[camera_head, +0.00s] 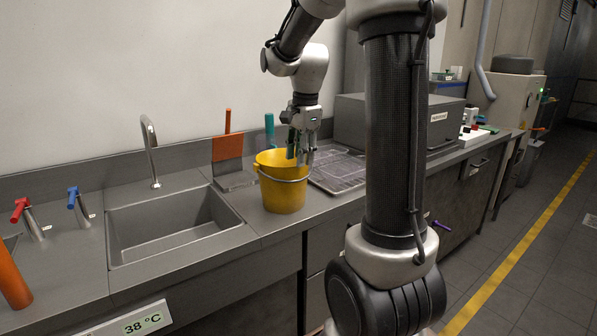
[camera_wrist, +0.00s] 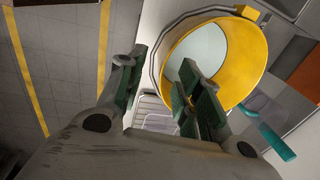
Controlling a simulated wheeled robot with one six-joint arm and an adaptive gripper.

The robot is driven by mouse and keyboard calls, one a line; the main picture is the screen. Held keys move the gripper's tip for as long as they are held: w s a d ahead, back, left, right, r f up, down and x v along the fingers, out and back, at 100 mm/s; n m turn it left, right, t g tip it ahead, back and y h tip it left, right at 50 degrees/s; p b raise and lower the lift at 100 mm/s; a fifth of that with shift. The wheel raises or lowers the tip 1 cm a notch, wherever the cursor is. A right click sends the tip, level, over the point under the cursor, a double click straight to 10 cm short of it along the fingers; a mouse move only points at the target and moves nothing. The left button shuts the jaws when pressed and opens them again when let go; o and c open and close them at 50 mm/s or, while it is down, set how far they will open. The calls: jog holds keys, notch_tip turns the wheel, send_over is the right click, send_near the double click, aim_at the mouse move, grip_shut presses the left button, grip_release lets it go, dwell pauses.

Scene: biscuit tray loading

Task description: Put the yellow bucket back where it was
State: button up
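My gripper (camera_head: 301,155) points down at the bucket's right rim. In the wrist view, the bucket (camera_wrist: 251,62) shows its open mouth and pale inside at upper right. There my gripper (camera_wrist: 164,72) is open, with green-padded fingers apart. The right-hand fingers overlap the bucket's mouth and the left-hand finger is outside the rim. I cannot tell whether any finger touches the bucket.
The sink (camera_head: 175,225) with a tall tap (camera_head: 150,150) is left of the bucket. An orange-bladed scraper (camera_head: 227,147) and a teal handle (camera_head: 269,130) stand behind it. The dark tray (camera_head: 345,172) is close on the right, before a grey box (camera_head: 350,118).

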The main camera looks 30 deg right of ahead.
jog(key=s+a+r+n, duration=0.3)
jog(key=s+r+n, duration=0.2)
jog(key=s+r, duration=0.15)
jog(key=s+a+f+n+t, duration=0.1)
jog(key=s+a+f+n, duration=0.1)
jog(key=s+n, duration=0.4)
jog(key=s+a+f+n+t, duration=0.1)
jog(key=s+a+f+n, duration=0.1)
jog(key=s+n, duration=0.4)
jog(key=s, duration=0.3)
jog(key=shift+s+a+f+n+t, duration=0.2)
jog(key=shift+a+f+n+t, duration=0.1)
jog(key=shift+t, duration=0.1)
jog(key=shift+r, duration=0.1)
